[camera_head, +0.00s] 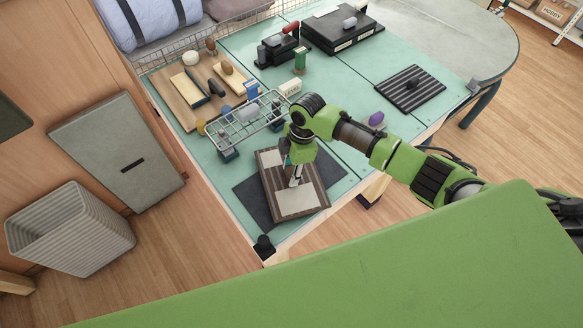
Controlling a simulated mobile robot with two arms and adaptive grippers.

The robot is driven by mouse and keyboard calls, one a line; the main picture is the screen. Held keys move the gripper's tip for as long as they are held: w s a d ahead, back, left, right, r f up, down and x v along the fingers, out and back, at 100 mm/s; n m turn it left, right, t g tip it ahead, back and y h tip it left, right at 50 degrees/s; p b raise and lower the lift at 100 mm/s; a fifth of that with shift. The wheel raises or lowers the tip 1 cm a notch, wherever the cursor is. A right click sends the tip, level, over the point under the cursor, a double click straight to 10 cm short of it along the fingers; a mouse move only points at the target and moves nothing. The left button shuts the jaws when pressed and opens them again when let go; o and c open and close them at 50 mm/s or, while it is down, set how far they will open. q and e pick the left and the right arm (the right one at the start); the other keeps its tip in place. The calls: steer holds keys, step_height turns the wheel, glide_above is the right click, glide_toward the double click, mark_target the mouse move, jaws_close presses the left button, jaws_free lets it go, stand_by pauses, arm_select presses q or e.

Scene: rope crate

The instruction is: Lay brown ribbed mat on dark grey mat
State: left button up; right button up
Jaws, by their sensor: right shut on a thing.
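The brown ribbed mat (270,187) is a striped brown rectangle with pale patches on it, near the table's front corner. It lies over or just above the dark grey mat (252,205), whose left and right edges show beyond it. I cannot tell whether the two touch all over. My right gripper (296,182) points down at the middle of the brown ribbed mat and is shut on it. The gripper and wrist hide part of the mat. My left gripper is not in view.
A wire rack (222,132) stands just behind the mats. A wooden tray (170,88) with brushes and blocks is at the left. A black case (340,40), a dark ribbed mat (411,90) and a purple object (376,118) lie farther off.

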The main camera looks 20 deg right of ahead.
steer(key=shift+f, duration=0.15)
steer(key=shift+f+b, duration=0.35)
steer(key=shift+f, duration=0.15)
stand_by(0.5)
steer(key=o, duration=1.4)
steer(key=shift+o, duration=0.2)
steer(key=shift+r, duration=0.1)
step_height(320, 180, up, 12)
steer(key=d, duration=0.1)
steer(key=shift+d, duration=0.4)
